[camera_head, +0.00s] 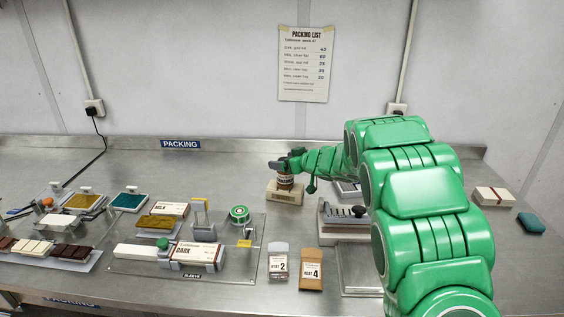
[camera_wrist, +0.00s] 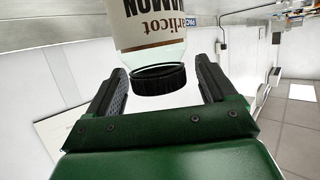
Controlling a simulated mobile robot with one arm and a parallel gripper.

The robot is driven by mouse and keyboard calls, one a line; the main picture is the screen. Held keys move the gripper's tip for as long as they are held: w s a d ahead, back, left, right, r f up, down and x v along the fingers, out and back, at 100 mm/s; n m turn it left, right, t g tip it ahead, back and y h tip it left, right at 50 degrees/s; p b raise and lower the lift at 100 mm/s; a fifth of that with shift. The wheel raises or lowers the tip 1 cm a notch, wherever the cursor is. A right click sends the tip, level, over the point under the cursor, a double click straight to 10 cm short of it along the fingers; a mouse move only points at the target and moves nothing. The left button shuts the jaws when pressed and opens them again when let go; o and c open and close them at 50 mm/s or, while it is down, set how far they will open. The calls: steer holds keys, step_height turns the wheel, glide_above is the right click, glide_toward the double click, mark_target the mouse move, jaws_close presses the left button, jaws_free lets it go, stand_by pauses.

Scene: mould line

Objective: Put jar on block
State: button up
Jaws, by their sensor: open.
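The jar (camera_head: 285,182) is small, with a brown-and-white label, and appears upright on top of the pale block (camera_head: 284,196) at the middle of the bench. My gripper (camera_head: 287,164) is right above and around the jar's top, partly hiding it. In the wrist view, the jar (camera_wrist: 152,22) shows upside down, with its dark ribbed lid between the two fingers. My gripper (camera_wrist: 160,72) is open there, with a gap on each side of the lid. The block is not clearly seen in the wrist view.
A metal stand (camera_head: 343,217) is right of the block, beside my arm. Two packets, one white (camera_head: 278,266) and one brown (camera_head: 311,270), lie in front. A clear board with chocolate boxes (camera_head: 190,255) is left. Bare steel lies left of the block.

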steer(key=v, duration=1)
steer(key=shift+d, duration=0.2)
steer(key=shift+s, duration=0.15)
